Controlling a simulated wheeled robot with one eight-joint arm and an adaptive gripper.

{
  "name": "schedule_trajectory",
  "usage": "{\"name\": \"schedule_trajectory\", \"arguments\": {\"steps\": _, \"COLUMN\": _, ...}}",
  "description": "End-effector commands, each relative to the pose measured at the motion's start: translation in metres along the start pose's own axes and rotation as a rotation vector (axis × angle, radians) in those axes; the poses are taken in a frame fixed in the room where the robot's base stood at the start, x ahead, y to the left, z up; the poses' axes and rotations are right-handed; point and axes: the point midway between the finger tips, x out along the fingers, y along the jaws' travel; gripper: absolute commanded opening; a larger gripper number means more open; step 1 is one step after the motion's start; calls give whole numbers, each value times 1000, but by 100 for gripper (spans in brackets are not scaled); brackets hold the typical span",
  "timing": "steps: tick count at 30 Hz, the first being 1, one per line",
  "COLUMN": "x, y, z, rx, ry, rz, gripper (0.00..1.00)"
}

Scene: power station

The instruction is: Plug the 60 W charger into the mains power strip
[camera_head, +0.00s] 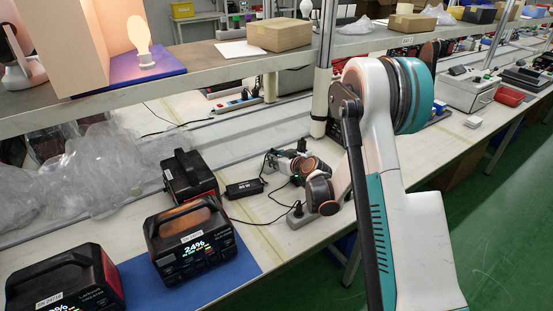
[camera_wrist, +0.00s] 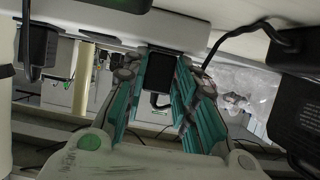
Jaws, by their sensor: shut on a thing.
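My gripper (camera_wrist: 160,75) is shut on a black charger block (camera_wrist: 160,70), with its teal fingers on both sides. A short cable comes off the block's lower end in the wrist view. In the head view my gripper (camera_head: 276,160) is low over the bench, partly hidden by my wrist. The grey power strip (camera_head: 297,220) lies there, its near end showing with a black plug on it. In the wrist view the charger's upper end meets a pale grey edge; I cannot tell whether it is plugged in. The charger's rating is not readable.
A black labelled adapter (camera_head: 245,188) lies left of my gripper, with cables around. Power stations (camera_head: 190,240) stand on a blue mat (camera_head: 240,268). Another strip (camera_head: 238,103) lies farther back. A metal post (camera_head: 323,90) and a shelf (camera_head: 220,60) rise nearby.

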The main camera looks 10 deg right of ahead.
Motion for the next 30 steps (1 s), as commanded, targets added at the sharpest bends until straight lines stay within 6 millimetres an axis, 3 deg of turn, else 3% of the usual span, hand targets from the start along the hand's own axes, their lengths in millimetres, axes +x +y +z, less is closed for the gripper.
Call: {"name": "schedule_trajectory", "arguments": {"steps": 30, "x": 6, "y": -1, "z": 14, "rx": -6, "ry": -11, "rz": -5, "gripper": 0}}
